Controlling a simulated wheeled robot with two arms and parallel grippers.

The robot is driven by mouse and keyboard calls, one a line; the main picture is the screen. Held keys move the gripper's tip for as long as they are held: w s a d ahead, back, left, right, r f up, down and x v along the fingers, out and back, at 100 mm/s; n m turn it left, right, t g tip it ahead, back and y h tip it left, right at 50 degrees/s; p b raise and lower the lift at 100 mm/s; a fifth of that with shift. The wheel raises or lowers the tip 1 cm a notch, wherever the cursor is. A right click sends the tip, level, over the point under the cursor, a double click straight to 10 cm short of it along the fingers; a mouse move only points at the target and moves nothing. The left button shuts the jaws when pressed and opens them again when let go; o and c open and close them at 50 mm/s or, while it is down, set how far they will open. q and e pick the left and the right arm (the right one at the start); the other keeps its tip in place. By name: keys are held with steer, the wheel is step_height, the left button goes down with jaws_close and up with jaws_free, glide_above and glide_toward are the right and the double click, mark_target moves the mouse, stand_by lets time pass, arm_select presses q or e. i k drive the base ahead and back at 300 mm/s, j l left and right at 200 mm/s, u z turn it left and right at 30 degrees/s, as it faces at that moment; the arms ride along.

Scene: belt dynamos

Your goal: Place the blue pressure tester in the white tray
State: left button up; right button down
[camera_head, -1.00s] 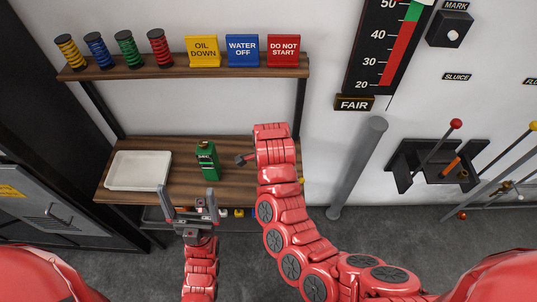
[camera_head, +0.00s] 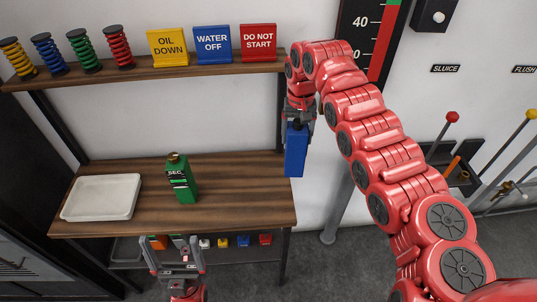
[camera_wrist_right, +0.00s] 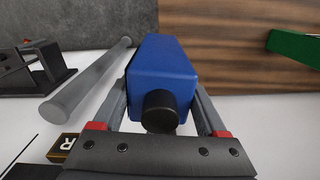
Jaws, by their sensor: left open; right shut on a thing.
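The blue pressure tester (camera_head: 295,152) is a blue box with a dark round knob, held upright over the right end of the wooden bench. My right gripper (camera_head: 297,122) is shut on it; the right wrist view shows the blue body (camera_wrist_right: 165,65) between the two fingers. The white tray (camera_head: 101,197) lies empty at the left end of the bench, well to the left of the tester. My left gripper (camera_head: 176,257) is open and empty in front of the bench's front edge, below the tray's right side.
A green bottle-like container (camera_head: 181,180) stands on the wooden bench (camera_head: 236,185) between the tray and the tester. The upper shelf (camera_head: 140,72) carries coloured springs and three signs. Small coloured items (camera_head: 243,240) sit on a lower shelf. A grey pipe (camera_head: 335,210) stands at right.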

mark_target(97, 210)
steer(key=j, duration=0.45)
steer(key=k+j, duration=0.15)
steer(key=j, duration=0.8)
steer(key=k+u, duration=0.05)
